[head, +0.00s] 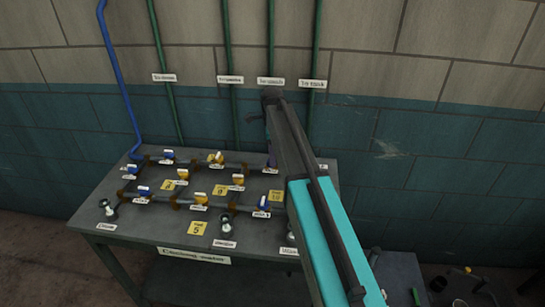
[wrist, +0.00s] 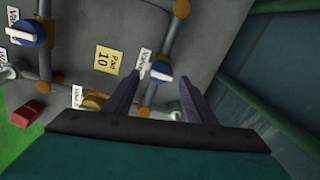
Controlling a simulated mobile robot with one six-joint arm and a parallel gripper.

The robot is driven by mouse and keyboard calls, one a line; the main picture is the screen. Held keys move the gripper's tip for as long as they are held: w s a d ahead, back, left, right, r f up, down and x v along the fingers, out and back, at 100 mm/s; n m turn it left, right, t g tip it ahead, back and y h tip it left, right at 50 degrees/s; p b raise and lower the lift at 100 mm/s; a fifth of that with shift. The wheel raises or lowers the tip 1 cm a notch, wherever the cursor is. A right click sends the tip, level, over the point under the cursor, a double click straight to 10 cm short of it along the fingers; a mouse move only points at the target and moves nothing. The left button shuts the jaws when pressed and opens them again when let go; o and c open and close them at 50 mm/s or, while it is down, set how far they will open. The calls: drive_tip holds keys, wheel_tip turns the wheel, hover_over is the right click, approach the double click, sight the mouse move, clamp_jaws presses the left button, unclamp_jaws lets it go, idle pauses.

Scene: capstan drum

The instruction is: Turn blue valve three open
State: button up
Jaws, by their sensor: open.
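In the wrist view a blue valve with a white handle bar (wrist: 160,72) lies between the tips of my open gripper (wrist: 160,80). I cannot see contact, and its label's number is too blurred to read. A second blue valve (wrist: 28,33) with a white bar shows at the upper left. In the head view my gripper (head: 272,158) is over the back right of the bench (head: 150,228), mostly hidden by my arm. Several blue valves show there, one at front right (head: 264,203) and one at back left (head: 168,154). I cannot tell which is number three.
Yellow valves (head: 238,180) and grey pipes share the bench top. Silver fittings (head: 227,225) stand along the front edge. Green pipes (head: 231,120) and a blue pipe (head: 120,80) run up the wall. A red object (wrist: 33,108) shows at lower left.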

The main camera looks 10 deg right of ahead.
drive_tip(key=shift+w+f+p, duration=0.1)
drive_tip(key=shift+f+p, duration=0.2)
drive_tip(key=shift+f, duration=1.1)
